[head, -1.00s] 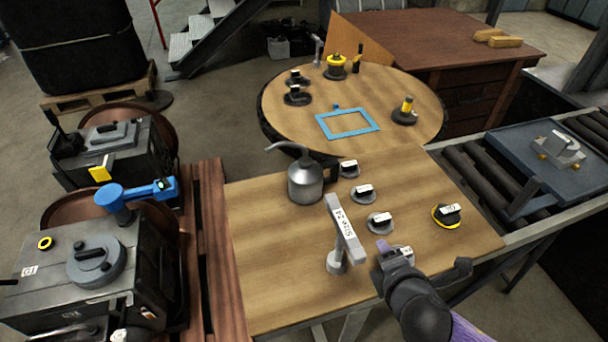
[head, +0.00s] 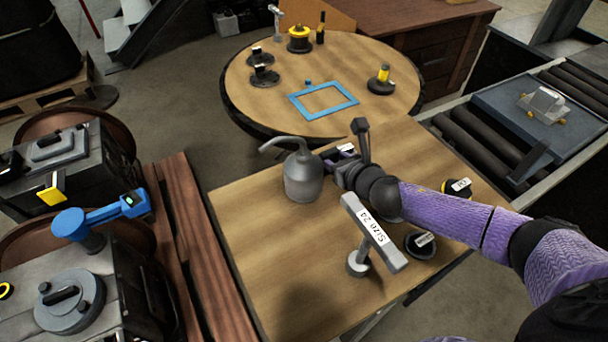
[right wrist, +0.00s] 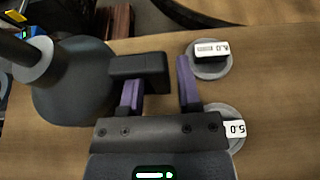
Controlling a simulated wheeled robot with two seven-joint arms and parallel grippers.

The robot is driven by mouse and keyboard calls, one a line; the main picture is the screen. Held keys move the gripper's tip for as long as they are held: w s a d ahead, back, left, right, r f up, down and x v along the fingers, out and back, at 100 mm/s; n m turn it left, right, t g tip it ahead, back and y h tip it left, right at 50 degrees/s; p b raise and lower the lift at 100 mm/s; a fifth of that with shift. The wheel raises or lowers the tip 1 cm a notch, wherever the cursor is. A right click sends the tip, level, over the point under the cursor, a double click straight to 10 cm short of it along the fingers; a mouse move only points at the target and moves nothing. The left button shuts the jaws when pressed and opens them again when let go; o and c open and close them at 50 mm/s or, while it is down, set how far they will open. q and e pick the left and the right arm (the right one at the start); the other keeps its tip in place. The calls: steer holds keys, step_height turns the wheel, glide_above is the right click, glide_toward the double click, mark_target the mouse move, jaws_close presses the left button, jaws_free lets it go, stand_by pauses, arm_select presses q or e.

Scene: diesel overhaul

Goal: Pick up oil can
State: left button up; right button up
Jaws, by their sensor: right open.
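The grey metal oil can (head: 304,176) stands upright on the near wooden table, its thin spout bent to the left. My right gripper (head: 334,162) is just right of the can at about table height, with its arm coming in from the right. In the right wrist view the can (right wrist: 75,92) fills the left side, beside the left finger. Whether the left finger touches the can is unclear. My left gripper is not in view.
A T-shaped "Size 24" tool (head: 372,232) stands in front of my right arm. The table left of the can is clear. A round table (head: 250,105) stands behind.

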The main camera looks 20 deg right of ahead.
steer(key=shift+w+f, duration=0.1)
steer(key=shift+w, duration=0.1)
steer(key=shift+c, duration=0.3)
jaws_close()
stand_by(1.0)
